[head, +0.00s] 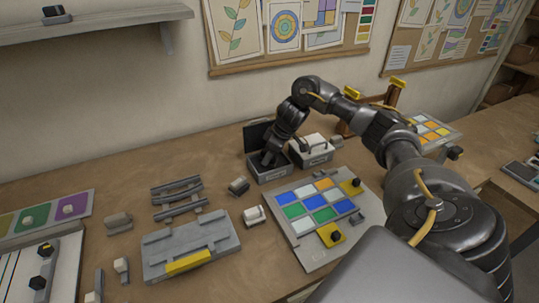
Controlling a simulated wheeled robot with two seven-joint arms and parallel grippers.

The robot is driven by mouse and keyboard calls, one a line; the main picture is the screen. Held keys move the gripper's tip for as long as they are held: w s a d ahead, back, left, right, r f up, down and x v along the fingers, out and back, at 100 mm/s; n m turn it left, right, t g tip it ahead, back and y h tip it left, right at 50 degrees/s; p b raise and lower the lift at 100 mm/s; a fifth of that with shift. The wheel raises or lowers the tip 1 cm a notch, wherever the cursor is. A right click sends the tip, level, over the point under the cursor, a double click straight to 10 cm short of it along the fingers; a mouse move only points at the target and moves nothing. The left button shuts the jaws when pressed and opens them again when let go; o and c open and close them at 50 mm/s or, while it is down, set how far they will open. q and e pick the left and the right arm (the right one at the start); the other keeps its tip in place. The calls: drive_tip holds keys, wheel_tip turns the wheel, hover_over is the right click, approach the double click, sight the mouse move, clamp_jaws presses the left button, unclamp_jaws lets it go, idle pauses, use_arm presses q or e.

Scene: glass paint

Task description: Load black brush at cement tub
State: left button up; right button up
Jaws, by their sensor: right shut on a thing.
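The cement tub appears to be the open grey tub (268,175) with a dark inside and a small label on its front, near the middle of the table. A dark upright panel (257,134) stands at its back. My right gripper (270,158) points down into this tub, shut on a slim dark thing that I take to be the black brush. The brush is hardly told apart from the dark fingers and the tub's inside, so its tip and its contact with the tub's contents are hidden. My left gripper is out of view.
A tub with a white lid (310,144) stands close to the right. A board of coloured glass panes (296,250) lies in front. A grey fixture with a yellow strip (155,250), grey rails (178,187) and small grey blocks (238,186) lie left. Bare table shows between them.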

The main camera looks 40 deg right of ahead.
drive_tip(key=shift+f+p, duration=0.1)
drive_tip(key=shift+p, duration=0.3)
idle(1.6)
wheel_tip(320, 180, up, 7)
drive_tip(key=p, duration=0.8)
idle(0.5)
idle(0.5)
